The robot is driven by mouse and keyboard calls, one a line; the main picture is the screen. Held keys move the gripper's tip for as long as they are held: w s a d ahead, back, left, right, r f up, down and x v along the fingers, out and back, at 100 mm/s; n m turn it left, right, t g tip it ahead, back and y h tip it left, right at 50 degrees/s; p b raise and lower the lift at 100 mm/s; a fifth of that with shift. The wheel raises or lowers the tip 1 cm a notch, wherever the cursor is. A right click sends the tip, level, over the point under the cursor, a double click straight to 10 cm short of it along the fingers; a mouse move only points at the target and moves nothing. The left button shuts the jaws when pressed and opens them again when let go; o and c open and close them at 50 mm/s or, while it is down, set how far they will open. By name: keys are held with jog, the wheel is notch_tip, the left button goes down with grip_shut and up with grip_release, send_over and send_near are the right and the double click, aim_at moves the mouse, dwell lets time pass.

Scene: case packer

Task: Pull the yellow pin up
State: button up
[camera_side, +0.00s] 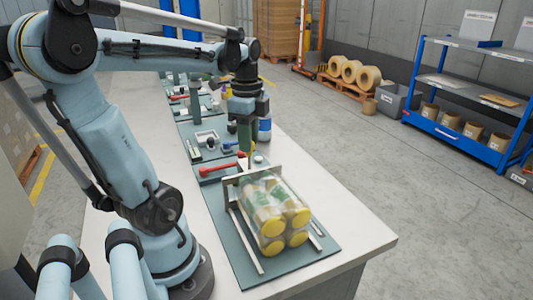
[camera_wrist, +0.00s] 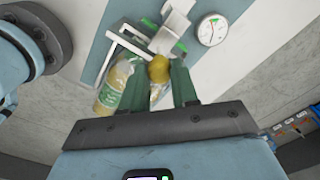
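My gripper (camera_side: 246,148) points down above the far end of the bottle pack, its green fingers near a small yellow pin (camera_side: 252,148). In the wrist view, the rounded yellow head of the pin (camera_wrist: 158,69) shows between the two fingertips of my gripper (camera_wrist: 159,70). The fingers stand apart with the yellow head filling most of the gap. I cannot tell whether they touch it. The lower part of the pin is hidden.
A pack of clear bottles with yellow caps (camera_side: 270,218) lies in a metal frame (camera_side: 241,238) on the grey-green mat (camera_side: 300,262). A red-handled clamp (camera_side: 222,169) is just behind. A round dial gauge (camera_wrist: 212,30) lies beyond the fingers. The white table's right front is clear.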

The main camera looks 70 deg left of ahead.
jog(key=o, duration=0.5)
jog(key=shift+r, duration=0.1)
notch_tip(320, 180, up, 12)
dwell(0.5)
jog(key=w+d+f+n+t, duration=0.2)
jog(key=d+f+n, duration=0.1)
jog(key=d+f, duration=0.2)
jog(key=w+d+f+n+t, duration=0.2)
jog(key=d+f+n, duration=0.1)
jog(key=d+f, duration=0.2)
jog(key=w+d+f+n+t, duration=0.2)
jog(key=d+f+n+t, duration=0.1)
jog(key=d, duration=0.4)
jog(key=shift+f, duration=0.9)
